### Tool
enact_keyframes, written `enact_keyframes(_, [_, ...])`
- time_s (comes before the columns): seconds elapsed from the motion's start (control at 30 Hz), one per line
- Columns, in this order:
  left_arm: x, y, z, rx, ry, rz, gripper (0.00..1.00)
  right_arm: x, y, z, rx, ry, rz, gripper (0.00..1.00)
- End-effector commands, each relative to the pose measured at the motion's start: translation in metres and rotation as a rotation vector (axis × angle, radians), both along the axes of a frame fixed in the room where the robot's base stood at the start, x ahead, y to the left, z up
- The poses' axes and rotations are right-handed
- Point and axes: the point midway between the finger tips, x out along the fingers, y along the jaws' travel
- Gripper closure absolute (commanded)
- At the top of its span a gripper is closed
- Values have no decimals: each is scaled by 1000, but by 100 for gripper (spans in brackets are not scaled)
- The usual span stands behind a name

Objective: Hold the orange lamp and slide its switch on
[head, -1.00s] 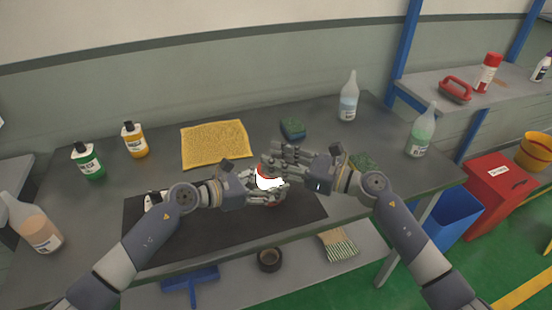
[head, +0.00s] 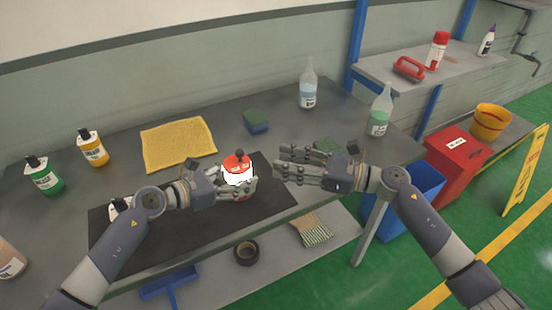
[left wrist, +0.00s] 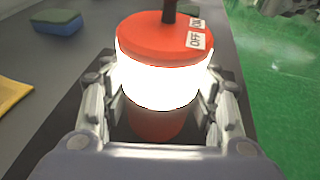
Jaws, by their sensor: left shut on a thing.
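The orange lamp (head: 237,162) stands upright over the black mat (head: 150,236), with a red-orange top and a bright white glowing band. In the left wrist view, the lamp (left wrist: 163,80) shows a dark post (left wrist: 169,10) on top and ON and OFF labels beside it. My left gripper (head: 240,188) is shut on the lamp, with fingers on both sides of its body. My right gripper (head: 283,165) is open and empty, a short way to the right of the lamp.
A yellow cloth (head: 178,143), a sponge (head: 256,121) and several bottles stand around the back and sides of the table. A green bottle (head: 380,112) stands behind my right arm.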

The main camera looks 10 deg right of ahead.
Motion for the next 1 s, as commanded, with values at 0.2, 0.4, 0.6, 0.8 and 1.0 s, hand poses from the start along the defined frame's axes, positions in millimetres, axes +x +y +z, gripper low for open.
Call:
enact_keyframes(0.2, [-1, 0, -2, 3, 2, -2, 82, 0, -1, 0, 0, 0, 0, 63])
enact_keyframes(0.4, [-1, 0, -2, 3, 2, -1, 32, 0, -1, 0, 0, 0, 0, 63])
enact_keyframes(0.6, [0, 0, -1, 2, 1, 0, 22, 0, 0, 0, 1, 0, 0, 63])
enact_keyframes(0.8, [0, 1, 0, 1, 0, 0, 22, 0, 0, 0, 1, 0, 0, 63])
enact_keyframes(1.0, [-7, 15, 4, 3, 0, 2, 22, 0, 0, 0, 1, 0, 0, 63])
